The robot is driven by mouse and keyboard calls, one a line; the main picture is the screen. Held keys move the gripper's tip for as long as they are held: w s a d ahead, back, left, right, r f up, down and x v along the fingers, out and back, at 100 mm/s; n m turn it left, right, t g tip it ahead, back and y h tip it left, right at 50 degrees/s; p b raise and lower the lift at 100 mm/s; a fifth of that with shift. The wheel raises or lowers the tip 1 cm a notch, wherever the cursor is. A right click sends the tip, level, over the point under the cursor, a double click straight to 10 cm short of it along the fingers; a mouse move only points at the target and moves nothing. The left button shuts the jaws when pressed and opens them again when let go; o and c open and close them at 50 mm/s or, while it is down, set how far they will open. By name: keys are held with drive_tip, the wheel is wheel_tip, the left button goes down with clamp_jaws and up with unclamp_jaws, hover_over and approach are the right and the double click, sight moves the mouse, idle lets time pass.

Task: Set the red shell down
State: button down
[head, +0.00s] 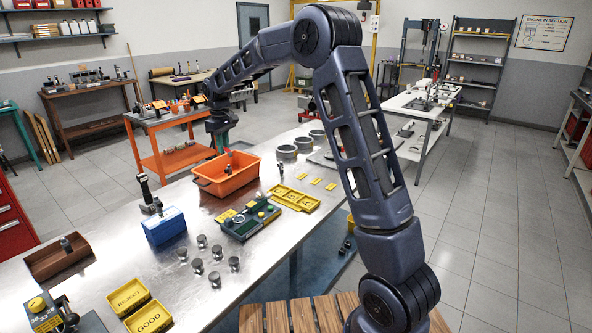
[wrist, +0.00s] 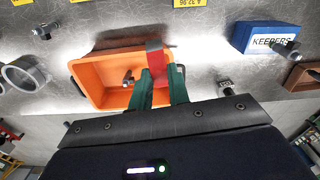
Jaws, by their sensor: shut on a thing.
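My gripper (wrist: 159,90) has green fingers and is shut on the red shell (wrist: 157,66), a small red piece with a greyish end. In the wrist view the shell is over the orange bin (wrist: 92,89), near its right part; I cannot tell its height above the bin floor. In the head view my gripper (head: 222,142) hangs above the orange bin (head: 238,183), and the shell is hardly visible there. A small metal part (wrist: 128,78) lies inside the bin, left of the fingers.
On the metal bench stand a blue KEEPERS box (head: 165,227), a green tray (head: 250,219), yellow trays (head: 148,316), several dark pistons (head: 214,279) and grey rings (head: 287,152). A brown wooden tray (head: 58,257) sits at the left. Bare bench lies between them.

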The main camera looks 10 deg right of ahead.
drive_tip(key=w+d+m, duration=0.1)
drive_tip(key=w+d, duration=1.1)
drive_tip(key=d, duration=0.4)
drive_tip(key=w+d+m, duration=0.1)
drive_tip(key=w+d, duration=1.1)
drive_tip(key=d, duration=0.5)
drive_tip(key=shift+t, duration=0.4)
drive_tip(key=f, duration=2)
drive_tip(key=shift+w+a+f, duration=0.15)
drive_tip(key=shift+w+f, duration=0.05)
drive_tip(key=shift+f, duration=0.1)
drive_tip(key=c, duration=1.3)
unclamp_jaws()
drive_tip(key=shift+c, duration=0.2)
